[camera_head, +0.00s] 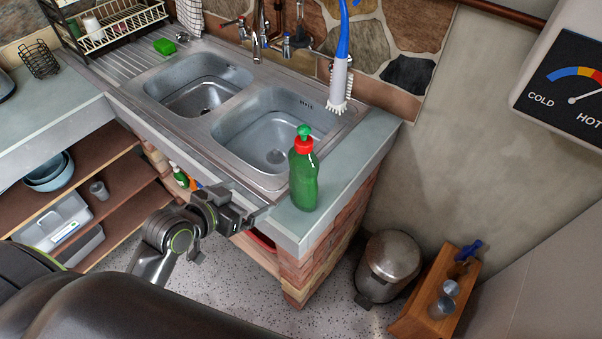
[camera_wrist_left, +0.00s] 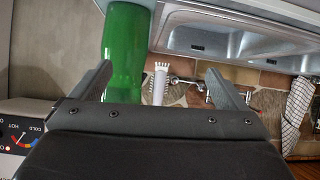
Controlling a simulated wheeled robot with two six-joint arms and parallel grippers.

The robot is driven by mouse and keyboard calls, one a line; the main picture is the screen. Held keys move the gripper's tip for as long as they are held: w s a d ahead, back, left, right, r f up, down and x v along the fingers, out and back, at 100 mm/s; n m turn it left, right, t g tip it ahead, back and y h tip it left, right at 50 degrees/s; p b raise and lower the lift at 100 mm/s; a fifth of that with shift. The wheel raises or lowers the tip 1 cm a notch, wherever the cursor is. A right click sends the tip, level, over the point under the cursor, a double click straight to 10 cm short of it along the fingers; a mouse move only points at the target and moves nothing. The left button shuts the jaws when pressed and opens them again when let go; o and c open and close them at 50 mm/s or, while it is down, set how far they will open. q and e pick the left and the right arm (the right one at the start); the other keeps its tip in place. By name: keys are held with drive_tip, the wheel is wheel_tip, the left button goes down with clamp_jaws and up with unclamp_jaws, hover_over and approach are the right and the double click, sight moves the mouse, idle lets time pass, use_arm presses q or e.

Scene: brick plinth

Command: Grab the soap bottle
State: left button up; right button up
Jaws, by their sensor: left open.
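The soap bottle (camera_head: 303,178) is green with a red collar and a green cap. It stands upright on the counter corner to the right of the sink. My left gripper (camera_head: 243,214) is open and empty, to the left of the bottle at the counter's front edge, with a gap between them. In the left wrist view the bottle's green body (camera_wrist_left: 125,45) shows beyond my open fingers (camera_wrist_left: 160,82), nearer the left finger; its ends are cut off or hidden. My right gripper is not in view.
A double sink (camera_head: 262,130) lies behind and left of the bottle. A white-and-blue brush (camera_head: 339,75) hangs above the counter. A metal bin (camera_head: 388,262) and a wooden box (camera_head: 432,300) stand on the floor at right. Open shelves (camera_head: 95,205) lie below the left counter.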

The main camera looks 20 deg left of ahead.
use_arm(q)
drive_tip(key=m+t+h, duration=0.1)
drive_tip(key=m+h, duration=0.1)
approach(296, 167)
drive_tip(key=b+x, duration=0.2)
drive_tip(key=x, duration=0.6)
drive_tip(key=shift+w+d+f, duration=0.1)
drive_tip(key=shift+w+d, duration=0.05)
drive_tip(key=shift+w, duration=0.15)
drive_tip(key=shift+w+d+f, duration=0.15)
drive_tip(key=shift+w+f, duration=0.05)
drive_tip(key=shift+w, duration=0.15)
drive_tip(key=shift+w+d+f+p, duration=0.2)
drive_tip(key=shift+w+p, duration=0.25)
drive_tip(key=shift+w, duration=0.05)
drive_tip(key=p+x, duration=0.1)
drive_tip(key=x, duration=0.2)
drive_tip(key=shift+f, duration=0.1)
drive_tip(key=shift+w+d+f, duration=0.15)
drive_tip(key=shift+w+f, duration=0.1)
drive_tip(key=shift+w, duration=0.1)
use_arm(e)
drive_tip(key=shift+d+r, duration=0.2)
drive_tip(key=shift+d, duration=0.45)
